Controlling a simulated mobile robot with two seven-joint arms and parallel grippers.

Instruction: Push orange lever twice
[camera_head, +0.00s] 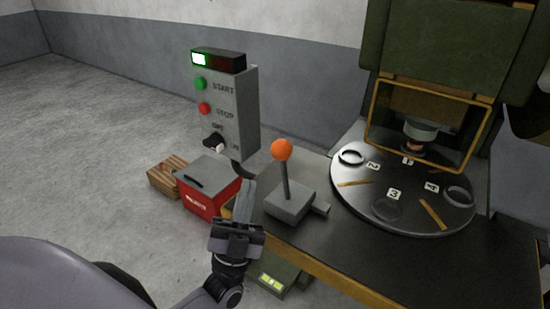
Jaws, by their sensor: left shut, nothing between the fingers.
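The orange lever (282,150) has a round orange knob on a dark stick. It rises nearly upright from a grey box (290,203) at the left end of the dark table. My left gripper (245,200) is shut and empty. It points up just left of the lever's box, lower than the knob and apart from it. My right gripper is not in view.
A round dark turntable (405,222) with numbered places and rings lies right of the lever, under a green machine (440,50). A control box (230,110) with START and STOP buttons stands behind. A red toolbox (210,188) and wooden crate (167,177) are on the floor, left.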

